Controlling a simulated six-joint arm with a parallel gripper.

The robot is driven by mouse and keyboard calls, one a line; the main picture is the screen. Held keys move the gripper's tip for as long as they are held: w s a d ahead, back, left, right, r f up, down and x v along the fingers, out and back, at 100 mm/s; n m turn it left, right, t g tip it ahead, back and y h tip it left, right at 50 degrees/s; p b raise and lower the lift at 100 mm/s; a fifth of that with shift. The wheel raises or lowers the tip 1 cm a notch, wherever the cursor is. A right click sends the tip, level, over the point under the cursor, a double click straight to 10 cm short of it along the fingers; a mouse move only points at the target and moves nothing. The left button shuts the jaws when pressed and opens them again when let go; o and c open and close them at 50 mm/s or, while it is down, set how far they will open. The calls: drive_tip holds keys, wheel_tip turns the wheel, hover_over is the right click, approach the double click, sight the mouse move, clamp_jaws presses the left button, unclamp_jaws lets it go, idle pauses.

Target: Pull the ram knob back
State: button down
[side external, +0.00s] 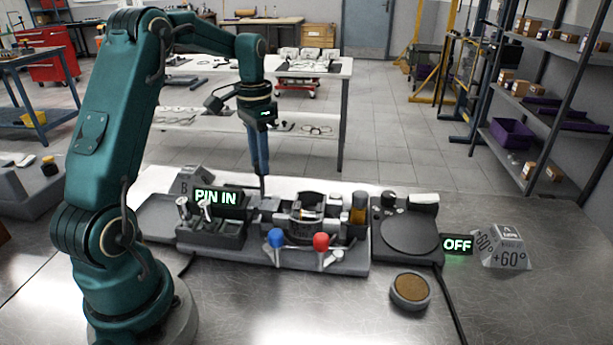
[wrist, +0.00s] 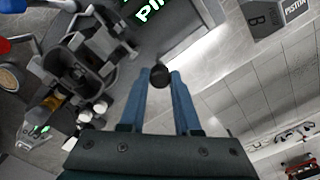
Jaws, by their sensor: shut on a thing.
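My gripper (wrist: 160,88) points down with its two blue fingers shut on the ram knob (wrist: 160,75), a dark round knob between the fingertips in the wrist view. The knob is too small to make out clearly there. The ram it belongs to is mostly hidden.
Blue (side external: 276,238) and red (side external: 321,241) ball levers stand at the fixture's front. A dark round plate unit (side external: 408,228) with a lit "OFF" sign (side external: 457,244) is to the right. A brown-topped round pad (side external: 410,288) lies in front.

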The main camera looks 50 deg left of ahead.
drive_tip(key=shift+s+a, duration=0.7)
drive_tip(key=shift+a, duration=0.05)
drive_tip(key=c, duration=0.6)
unclamp_jaws()
wheel_tip(320, 180, up, 5)
drive_tip(key=shift+r, duration=0.1)
